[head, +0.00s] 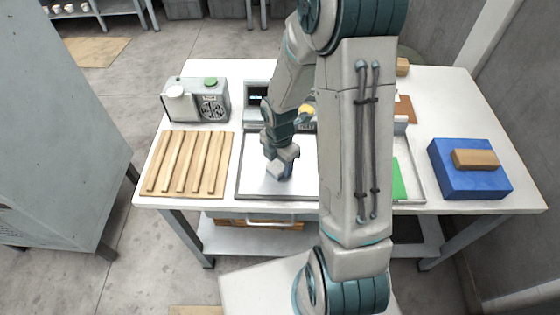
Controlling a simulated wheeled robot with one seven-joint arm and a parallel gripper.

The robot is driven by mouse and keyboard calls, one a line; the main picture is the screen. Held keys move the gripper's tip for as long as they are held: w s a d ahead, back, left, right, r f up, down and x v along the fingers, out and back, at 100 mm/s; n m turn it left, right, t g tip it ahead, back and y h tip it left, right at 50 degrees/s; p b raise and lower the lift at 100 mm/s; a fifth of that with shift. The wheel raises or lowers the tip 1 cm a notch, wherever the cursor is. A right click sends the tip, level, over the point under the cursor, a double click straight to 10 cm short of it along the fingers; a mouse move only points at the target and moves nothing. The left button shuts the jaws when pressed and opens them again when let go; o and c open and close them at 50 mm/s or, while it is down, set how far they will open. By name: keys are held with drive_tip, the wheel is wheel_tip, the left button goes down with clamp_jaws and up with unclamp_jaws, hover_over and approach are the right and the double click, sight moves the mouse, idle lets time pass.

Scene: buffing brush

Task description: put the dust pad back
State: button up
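No item is clearly marked as the dust pad. A blue pad-like block (468,184) lies at the right end of the table, with a tan block (475,159) on top of it. A green flat piece (398,182) shows partly behind my arm, on the right part of a shallow metal-rimmed tray (250,178). My gripper (281,168) points down over the tray's pale left part, near its surface. A small dark bluish patch shows at its fingertips; I cannot tell whether this is a held thing or part of the gripper. My arm hides the tray's middle.
A slatted wooden rack (188,163) lies left of the tray. A grey machine with a green knob (197,100) stands behind it. A device with a small display (258,95) stands behind the tray, partly hidden. A grey cabinet (58,130) stands left of the table.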

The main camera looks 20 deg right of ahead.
sight(279, 162)
drive_tip(key=o, duration=0.3)
drive_tip(key=shift+o, duration=0.2)
wheel_tip(279, 162, up, 12)
drive_tip(key=s+r+m+t, duration=0.1)
drive_tip(key=s+r+m, duration=0.5)
drive_tip(key=m, duration=0.5)
drive_tip(key=s+r+m+t+p, duration=0.1)
drive_tip(key=s+r+m, duration=0.5)
drive_tip(key=m, duration=0.6)
drive_tip(key=shift+s+t, duration=0.6)
drive_tip(key=shift+s, duration=0.7)
